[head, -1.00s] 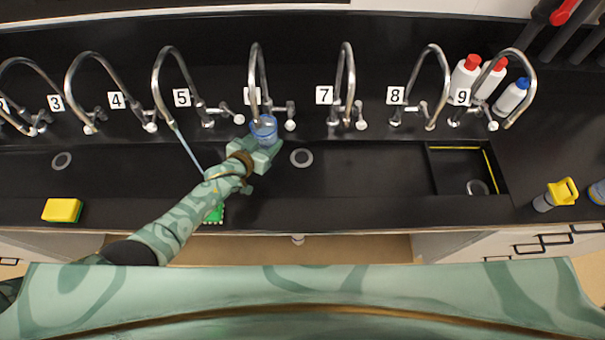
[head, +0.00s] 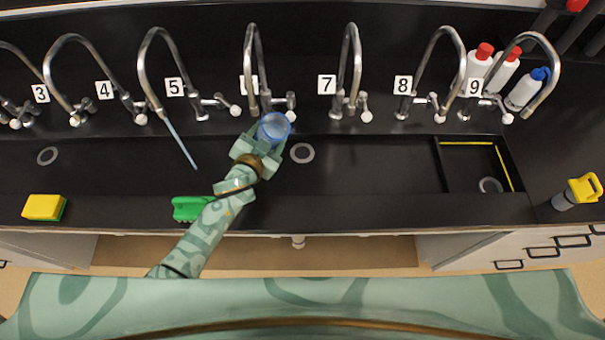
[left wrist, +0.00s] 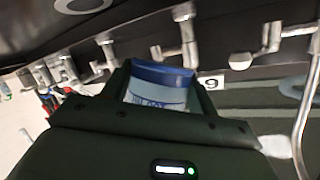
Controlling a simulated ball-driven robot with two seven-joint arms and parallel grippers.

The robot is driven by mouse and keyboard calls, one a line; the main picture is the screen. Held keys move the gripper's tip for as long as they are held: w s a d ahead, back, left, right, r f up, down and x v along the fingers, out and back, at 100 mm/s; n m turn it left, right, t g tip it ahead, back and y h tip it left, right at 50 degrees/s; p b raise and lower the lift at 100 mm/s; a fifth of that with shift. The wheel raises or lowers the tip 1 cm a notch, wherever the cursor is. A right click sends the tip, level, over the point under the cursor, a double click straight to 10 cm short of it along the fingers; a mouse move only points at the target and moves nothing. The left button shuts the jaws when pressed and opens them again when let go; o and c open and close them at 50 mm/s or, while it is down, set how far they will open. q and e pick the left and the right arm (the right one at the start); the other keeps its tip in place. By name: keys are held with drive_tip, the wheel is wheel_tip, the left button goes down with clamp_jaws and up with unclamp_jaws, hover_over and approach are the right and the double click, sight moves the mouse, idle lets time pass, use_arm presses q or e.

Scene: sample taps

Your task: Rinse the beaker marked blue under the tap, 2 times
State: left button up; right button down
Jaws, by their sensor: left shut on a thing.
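A clear beaker with a blue rim (head: 274,127) is at the front of the tap with the half-hidden number plate (head: 252,65), between taps 5 and 7. My left gripper (head: 262,143) is shut on it and holds it over the sink's back edge, just right of that tap's spout. No stream shows at this tap. In the left wrist view the beaker's blue band (left wrist: 162,74) sits between the two fingers (left wrist: 162,98); its lower part is hidden. A thin pale-blue stream (head: 180,143) runs from tap 5 into the sink. My right gripper is out of view.
A yellow sponge (head: 43,207) and a green brush (head: 190,208) lie on the front ledge. Several bottles, one of them white with a red cap (head: 478,66), stand behind tap 9. A yellow-topped tool (head: 582,189) is at right. The sink floor right of the drain ring (head: 302,153) is clear.

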use_arm(q)
drive_tip(key=shift+s+d+r+m+b, duration=0.1)
drive_tip(key=shift+s+d+m+b, duration=0.1)
drive_tip(key=shift+d+m+b, duration=0.3)
drive_tip(key=shift+s+a+r+t+y+b, duration=0.1)
drive_tip(key=shift+s+r+t+y+b, duration=0.2)
drive_tip(key=shift+b, duration=0.35)
drive_tip(key=shift+w+r+m, duration=0.15)
drive_tip(key=shift+r+m, duration=0.1)
drive_tip(key=shift+m, duration=0.15)
drive_tip(key=shift+t, duration=0.3)
drive_tip(key=shift+r+b, duration=0.1)
drive_tip(key=shift+b, duration=0.25)
drive_tip(key=shift+d+r+m+t+b, duration=0.2)
drive_tip(key=shift+r+m+t+b, duration=0.1)
drive_tip(key=shift+m+b, duration=0.25)
drive_tip(key=shift+a+f+b, duration=0.1)
drive_tip(key=shift+b, duration=0.2)
drive_tip(key=shift+a+f+m+t+b, duration=0.1)
drive_tip(key=shift+f+m+t+b, duration=0.2)
drive_tip(key=shift+m+b, duration=0.6)
drive_tip(key=shift+f+m+t+b, duration=0.1)
drive_tip(key=shift+m+t+b, duration=0.35)
drive_tip(key=shift+b, duration=0.7)
drive_tip(key=shift+f+m+t+b, duration=0.3)
drive_tip(key=shift+m+t+b, duration=0.15)
drive_tip(key=shift+m+b, duration=0.7)
